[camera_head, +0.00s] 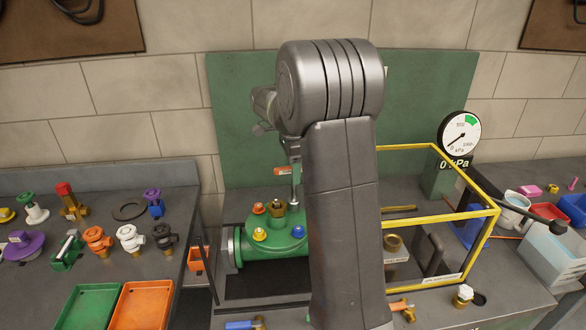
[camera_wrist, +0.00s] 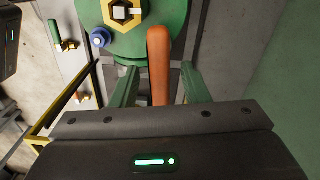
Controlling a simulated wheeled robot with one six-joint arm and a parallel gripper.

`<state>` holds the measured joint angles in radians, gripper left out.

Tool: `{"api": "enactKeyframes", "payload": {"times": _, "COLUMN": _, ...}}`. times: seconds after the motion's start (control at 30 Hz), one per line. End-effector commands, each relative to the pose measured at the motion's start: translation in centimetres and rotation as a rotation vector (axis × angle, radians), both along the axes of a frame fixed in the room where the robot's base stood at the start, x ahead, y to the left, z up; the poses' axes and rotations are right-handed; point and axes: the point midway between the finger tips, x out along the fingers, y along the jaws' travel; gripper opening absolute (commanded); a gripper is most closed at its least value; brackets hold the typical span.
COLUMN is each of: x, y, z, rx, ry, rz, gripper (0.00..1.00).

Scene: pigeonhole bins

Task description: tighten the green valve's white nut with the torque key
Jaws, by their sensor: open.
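The green valve (camera_head: 271,248) stands at the middle of the bench in the head view, partly behind my arm. Its round top carries an orange nut (camera_head: 258,208), a blue nut (camera_head: 260,234), a yellow nut (camera_head: 297,232) and a brass hex centre (camera_head: 278,209). A grey upright shaft (camera_head: 295,190) with an orange part (camera_head: 284,171) above it, seemingly the torque key, stands over the top's far right. The white nut cannot be made out. In the wrist view an orange handle (camera_wrist: 159,50) lies between the green fingers of my gripper (camera_wrist: 160,78), which are open with gaps on both sides.
A yellow frame (camera_head: 440,217) stands right of the valve, with a pressure gauge (camera_head: 459,134) behind it. Several small valves and green and orange trays (camera_head: 143,303) are at the left. Bins (camera_head: 553,255) crowd the right. A green panel (camera_head: 430,95) stands behind.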

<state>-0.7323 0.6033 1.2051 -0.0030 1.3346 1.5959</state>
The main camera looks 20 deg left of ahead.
Motion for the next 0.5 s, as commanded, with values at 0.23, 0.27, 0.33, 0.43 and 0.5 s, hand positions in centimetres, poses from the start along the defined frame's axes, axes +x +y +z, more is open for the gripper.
{"api": "enactKeyframes", "payload": {"times": 0.23, "x": 0.0, "y": 0.0, "z": -0.2, "rx": 0.000, "ry": 0.000, "rz": -0.003, "gripper": 0.41}}
{"api": "enactKeyframes", "payload": {"times": 0.27, "x": 0.0, "y": 0.0, "z": -0.3, "rx": 0.000, "ry": 0.000, "rz": -0.003, "gripper": 0.41}}
{"api": "enactKeyframes", "payload": {"times": 0.33, "x": 0.0, "y": 0.0, "z": -0.7, "rx": 0.000, "ry": 0.000, "rz": -0.003, "gripper": 0.41}}
{"api": "enactKeyframes", "payload": {"times": 0.43, "x": 0.0, "y": 0.0, "z": -1.3, "rx": 0.000, "ry": 0.000, "rz": -0.003, "gripper": 0.41}}
{"api": "enactKeyframes", "payload": {"times": 0.5, "x": 0.0, "y": 0.0, "z": -1.7, "rx": 0.001, "ry": -0.001, "rz": -0.003, "gripper": 0.41}}
